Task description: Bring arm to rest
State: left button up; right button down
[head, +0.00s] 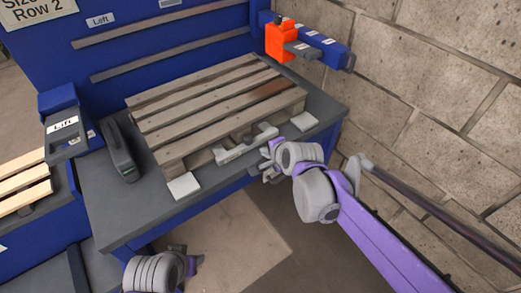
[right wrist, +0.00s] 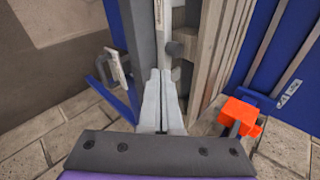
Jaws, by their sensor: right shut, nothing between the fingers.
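My right arm is purple and grey and reaches in from the lower right of the head view. Its gripper (head: 268,171) is by the front edge of the grey table (head: 130,212), just right of the wooden pallet (head: 190,112). In the right wrist view the two pale fingers of this gripper (right wrist: 161,88) are together with nothing between them. My left gripper (head: 192,263) shows only in part at the bottom of the head view, below the table front. Its fingers are too small and hidden to read.
White blocks (head: 183,186) lie at the pallet's front. A dark grey tool-like object (head: 118,150) stands on the table's left. An orange and blue fixture (head: 281,41) is at the back right. A block wall (head: 430,90) bounds the right side. Open floor (head: 225,240) lies in front.

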jog(key=shift+v, duration=0.85)
jog(key=shift+s+d, duration=0.1)
jog(key=shift+s, duration=0.05)
